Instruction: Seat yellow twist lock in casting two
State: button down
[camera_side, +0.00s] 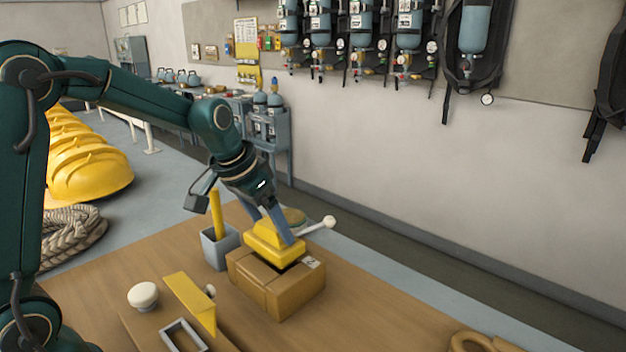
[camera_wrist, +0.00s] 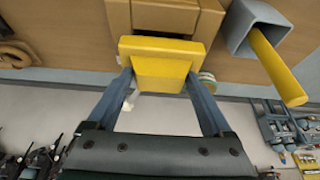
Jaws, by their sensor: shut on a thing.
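The yellow twist lock (camera_side: 268,243) is held between the fingers of my gripper (camera_side: 274,232), at the top of a tan block-shaped casting (camera_side: 280,292). In the wrist view, the fingers of my gripper (camera_wrist: 158,75) are on both sides of the twist lock (camera_wrist: 162,67), and the casting (camera_wrist: 180,18) lies just beyond it. A lever with a white ball end sticks out to the right of the lock in the side view. A dark gap shows under the lock's near edge. Its underside is hidden, so I cannot tell how deep it sits.
A grey square cup (camera_side: 220,247) with a yellow rod (camera_side: 215,213) stands close left of the casting. A white knob (camera_side: 143,295), a yellow angled plate (camera_side: 191,300) and a grey frame (camera_side: 184,337) are at the front left. The table right of the casting is mostly clear.

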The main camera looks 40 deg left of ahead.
jog(key=shift+f, duration=1.05)
grip_release()
jog(key=shift+v, duration=2.6)
jog(key=s+d+r+m+t, duration=0.1)
jog(key=s+d+r+t, duration=0.1)
jog(key=s+d+r, duration=0.35)
jog(key=s+f+n+g, duration=0.1)
jog(key=s+f, duration=0.3)
jog(key=s, duration=0.7)
jog(key=shift+d+f, duration=0.25)
